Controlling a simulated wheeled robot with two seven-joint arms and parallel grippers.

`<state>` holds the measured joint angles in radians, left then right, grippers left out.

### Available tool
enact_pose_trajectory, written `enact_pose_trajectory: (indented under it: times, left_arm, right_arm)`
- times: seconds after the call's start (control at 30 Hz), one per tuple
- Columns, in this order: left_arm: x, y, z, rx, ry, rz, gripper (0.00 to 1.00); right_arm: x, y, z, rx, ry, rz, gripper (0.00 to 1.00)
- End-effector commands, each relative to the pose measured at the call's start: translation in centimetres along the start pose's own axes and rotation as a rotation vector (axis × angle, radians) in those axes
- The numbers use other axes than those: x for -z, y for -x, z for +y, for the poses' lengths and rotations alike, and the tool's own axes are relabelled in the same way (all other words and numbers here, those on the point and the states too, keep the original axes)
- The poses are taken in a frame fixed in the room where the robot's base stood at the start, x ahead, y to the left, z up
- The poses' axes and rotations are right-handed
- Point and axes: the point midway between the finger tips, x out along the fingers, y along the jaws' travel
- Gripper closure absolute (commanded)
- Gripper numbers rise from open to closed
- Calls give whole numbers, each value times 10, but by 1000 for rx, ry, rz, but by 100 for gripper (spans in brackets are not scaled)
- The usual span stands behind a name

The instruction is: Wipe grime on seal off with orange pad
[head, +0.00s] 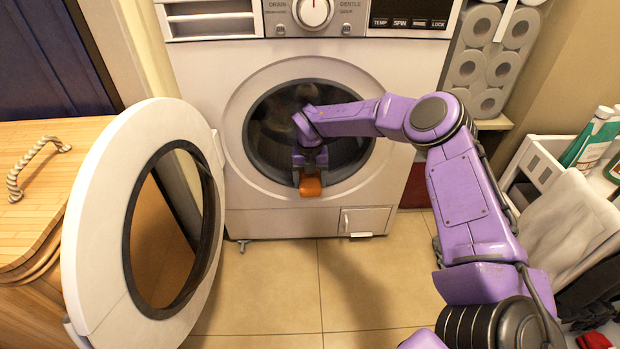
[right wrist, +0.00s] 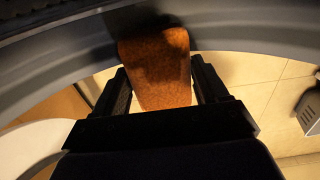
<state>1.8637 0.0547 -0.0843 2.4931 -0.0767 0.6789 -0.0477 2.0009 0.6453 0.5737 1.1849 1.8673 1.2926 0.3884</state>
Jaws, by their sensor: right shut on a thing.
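The washer (head: 305,215) stands with its round door (head: 100,215) swung open to the left. The dark grey seal (head: 262,158) rings the drum opening, and it also crosses the top of the right wrist view (right wrist: 60,75). My right gripper (head: 310,178) is at the lower part of the opening, shut on the orange pad (head: 310,188). In the right wrist view the pad (right wrist: 160,85) sits between the two fingers, its far end against or very close to the seal. I cannot make out grime on the seal. My left gripper is not in view.
A wooden cabinet (head: 40,215) with a rope handle is at the left. Paper rolls (head: 480,65) stand on a shelf at the right. A white crate (head: 540,165) and bottles (head: 592,140) are at the far right. The tiled floor (head: 290,290) in front is clear.

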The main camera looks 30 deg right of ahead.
Motion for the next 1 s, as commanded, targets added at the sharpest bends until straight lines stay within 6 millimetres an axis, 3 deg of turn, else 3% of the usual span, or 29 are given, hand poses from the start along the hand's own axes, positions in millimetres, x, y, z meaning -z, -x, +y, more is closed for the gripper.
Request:
enact_pose_trajectory:
  times: [0.57,1.0]
  left_arm:
    - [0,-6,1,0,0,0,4]
    - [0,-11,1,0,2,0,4]
  right_arm:
    - [0,-9,0,-1,0,-1,51]
    - [-6,-10,14,-2,2,-3,51]
